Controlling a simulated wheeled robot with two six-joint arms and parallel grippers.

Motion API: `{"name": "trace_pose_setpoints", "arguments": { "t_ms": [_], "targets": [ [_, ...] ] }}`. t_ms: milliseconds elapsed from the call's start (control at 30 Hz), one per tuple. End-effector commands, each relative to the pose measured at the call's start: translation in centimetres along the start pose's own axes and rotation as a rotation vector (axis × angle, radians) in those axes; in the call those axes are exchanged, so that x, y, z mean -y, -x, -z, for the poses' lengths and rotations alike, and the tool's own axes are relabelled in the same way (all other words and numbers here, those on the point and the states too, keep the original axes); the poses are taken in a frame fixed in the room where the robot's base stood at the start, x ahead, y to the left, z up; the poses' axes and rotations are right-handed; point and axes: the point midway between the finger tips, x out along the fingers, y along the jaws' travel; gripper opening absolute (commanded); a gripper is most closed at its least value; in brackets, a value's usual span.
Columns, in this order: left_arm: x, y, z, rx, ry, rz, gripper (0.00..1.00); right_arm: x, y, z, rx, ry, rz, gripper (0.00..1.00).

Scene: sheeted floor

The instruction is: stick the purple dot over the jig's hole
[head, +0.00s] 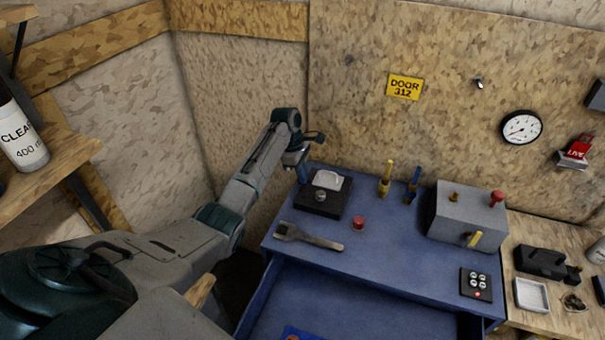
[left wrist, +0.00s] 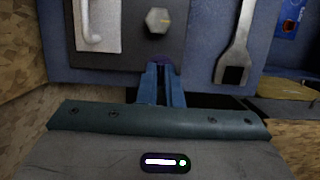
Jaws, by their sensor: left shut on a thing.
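The jig is a black block (head: 316,205) at the left back of the blue bench top, with a pale handled plate (head: 327,181) and a hex-headed metal piece (head: 320,196) on it. The left wrist view shows its dark face (left wrist: 130,53), pale plate (left wrist: 97,25) and hex head (left wrist: 157,20). My left gripper (head: 303,177) is at the jig's left back edge. Its blue fingers (left wrist: 162,70) are shut on the purple dot (left wrist: 164,61), of which only a dark purple sliver shows at the fingertips. I cannot make out the jig's hole. My right gripper is not in view.
Yellow and blue handled tools (head: 385,182) stand behind. A grey box (head: 467,215) and a button panel (head: 476,283) are at right. A drawer (head: 350,305) is open below.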

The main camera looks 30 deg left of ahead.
Motion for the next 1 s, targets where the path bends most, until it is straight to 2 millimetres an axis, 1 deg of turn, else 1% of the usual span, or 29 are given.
{"name": "trace_pose_setpoints", "arguments": {
  "t_ms": [33, 100, 233, 433, 567, 767, 1000],
  "targets": [
    [0.0, 0.0, 0.0, 0.0, 0.0, 0.001, 0.0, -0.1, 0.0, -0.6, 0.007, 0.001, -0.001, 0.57],
    [0.0, 0.0, 0.0, 0.0, 0.0, 0.001, 0.0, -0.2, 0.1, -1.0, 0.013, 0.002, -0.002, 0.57],
    [0.0, 0.0, 0.0, 0.0, 0.0, 0.0, 0.0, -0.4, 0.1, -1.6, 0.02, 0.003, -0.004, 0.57],
    [0.0, 0.0, 0.0, 0.0, 0.0, -0.002, 0.0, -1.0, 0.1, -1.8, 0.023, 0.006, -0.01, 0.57],
    [0.0, -0.5, 0.1, 0.001, 0.0, -0.001, 0.0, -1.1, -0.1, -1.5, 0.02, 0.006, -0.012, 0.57],
    [0.1, -2.0, 0.5, 0.001, 0.001, 0.0, 0.0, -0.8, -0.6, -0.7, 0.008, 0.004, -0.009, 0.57],
    [0.1, -4.5, 1.2, 0.0, 0.001, 0.0, 0.0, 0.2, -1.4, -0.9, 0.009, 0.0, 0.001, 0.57]
  ]
}}
